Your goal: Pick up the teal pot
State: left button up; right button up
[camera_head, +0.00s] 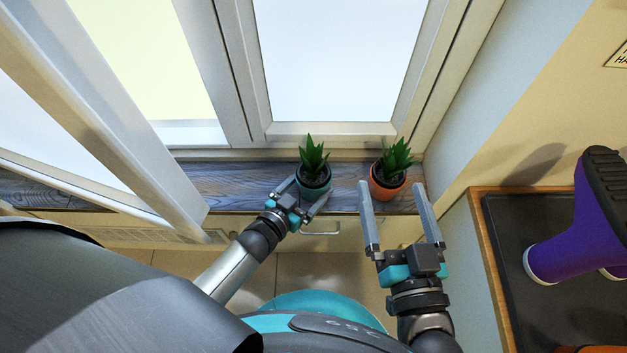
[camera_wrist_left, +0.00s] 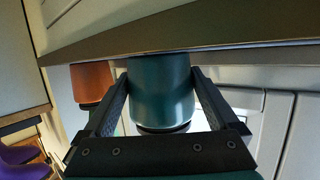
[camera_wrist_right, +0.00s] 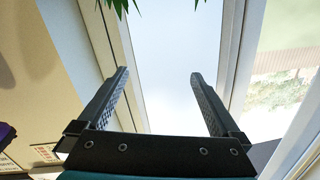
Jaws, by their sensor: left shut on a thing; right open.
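The teal pot (camera_head: 314,190) holds a spiky green plant and stands on the wooden windowsill in the head view. My left gripper (camera_head: 304,197) has its fingers on both sides of the pot and is shut on it. In the left wrist view the teal pot (camera_wrist_left: 161,92) fills the space between the two fingers (camera_wrist_left: 160,95). Whether the pot is lifted off the sill I cannot tell. My right gripper (camera_head: 392,197) is open and empty, in front of the orange pot. The right wrist view shows its fingers (camera_wrist_right: 158,80) apart with nothing between them.
An orange pot (camera_head: 387,187) with a similar plant stands on the windowsill (camera_head: 240,192), right of the teal pot. An open window sash (camera_head: 130,120) slants in at the left. A purple boot (camera_head: 580,235) lies on a dark tray (camera_head: 510,270) at the right.

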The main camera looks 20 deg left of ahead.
pick_arm(q)
jog(key=c, duration=0.5)
jog(key=shift+c, duration=0.2)
jog(key=shift+r, duration=0.2)
